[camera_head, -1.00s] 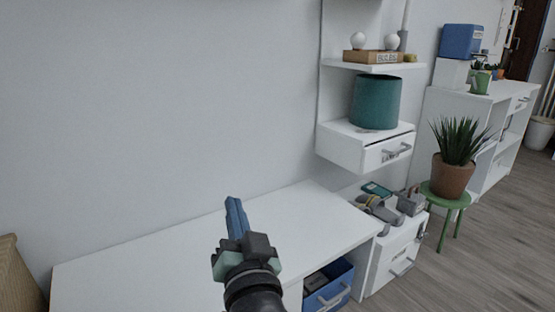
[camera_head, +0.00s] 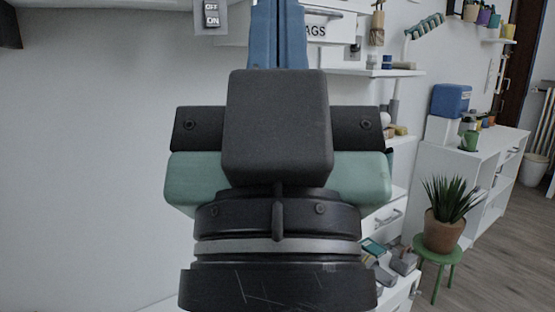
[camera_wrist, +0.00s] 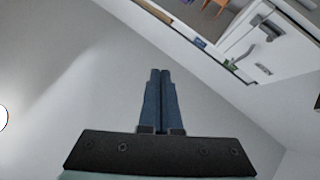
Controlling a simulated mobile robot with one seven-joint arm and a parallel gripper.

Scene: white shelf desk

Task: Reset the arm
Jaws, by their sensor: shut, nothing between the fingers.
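My gripper (camera_head: 277,35) is raised large in the middle of the head view, pointing up, with its two blue fingers together and empty. In the wrist view my gripper (camera_wrist: 160,75) also shows the blue fingers side by side with nothing between them. The wrist housing hides much of the desk and shelves behind it in the head view.
An ON/OFF switch (camera_head: 211,14) is on the upper shelf unit left of the fingers. Shelves with small items stand behind and to the right. A potted plant (camera_head: 445,228) stands on a green stool (camera_head: 437,254) at right. The wall at left is bare.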

